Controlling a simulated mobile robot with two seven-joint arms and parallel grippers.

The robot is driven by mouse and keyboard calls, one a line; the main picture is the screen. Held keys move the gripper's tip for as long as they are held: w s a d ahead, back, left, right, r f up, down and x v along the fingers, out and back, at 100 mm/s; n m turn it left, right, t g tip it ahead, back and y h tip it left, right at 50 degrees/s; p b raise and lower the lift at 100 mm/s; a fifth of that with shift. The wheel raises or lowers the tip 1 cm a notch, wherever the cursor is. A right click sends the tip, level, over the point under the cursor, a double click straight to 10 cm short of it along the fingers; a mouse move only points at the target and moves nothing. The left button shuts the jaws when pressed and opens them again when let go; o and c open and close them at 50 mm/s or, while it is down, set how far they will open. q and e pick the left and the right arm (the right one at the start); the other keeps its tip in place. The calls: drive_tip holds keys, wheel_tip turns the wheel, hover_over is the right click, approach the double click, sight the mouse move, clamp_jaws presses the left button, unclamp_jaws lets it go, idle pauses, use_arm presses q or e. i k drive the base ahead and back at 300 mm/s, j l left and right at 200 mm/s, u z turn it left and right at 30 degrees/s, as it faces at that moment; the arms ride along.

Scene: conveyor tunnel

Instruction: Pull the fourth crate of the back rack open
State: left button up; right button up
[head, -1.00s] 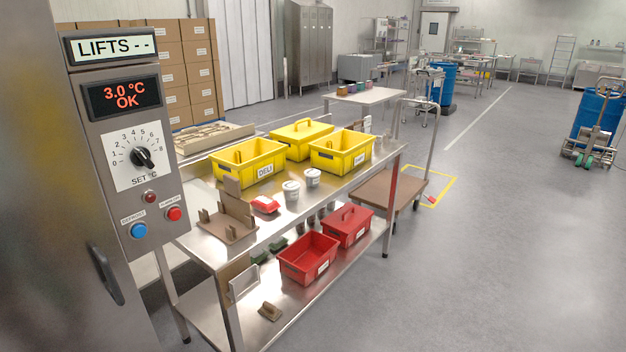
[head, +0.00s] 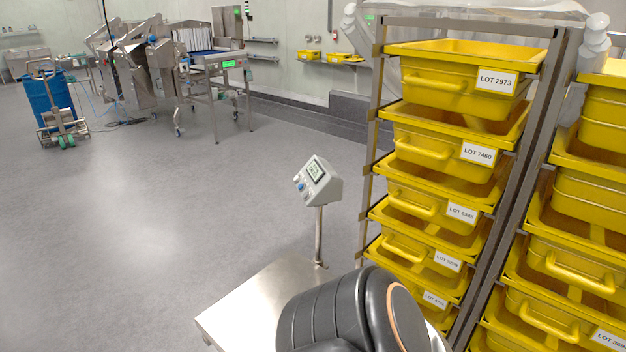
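A tall metal rack (head: 374,160) holds a column of yellow crates with handles and white lot labels. The top crate (head: 450,80) reads LOT 2973, and the one below it (head: 455,148) reads LOT 7460. The fourth crate from the top (head: 405,248) sits low in the column, with a label too small to read surely. All crates in this column look seated in the rack. A second column of yellow crates (head: 590,200) stands at the right edge. I cannot tell which rack is the back one. Neither gripper is in view; a dark arm link of mine covers the bottom middle.
A steel platform with a scale display (head: 317,183) on a post stands left of the rack, close in front. A blue drum (head: 50,100) on a trolley and a conveyor machine (head: 210,75) are farther back. The grey floor at left is clear.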

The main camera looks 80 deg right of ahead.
sight(589, 257)
drive_tip(key=z, duration=4.25)
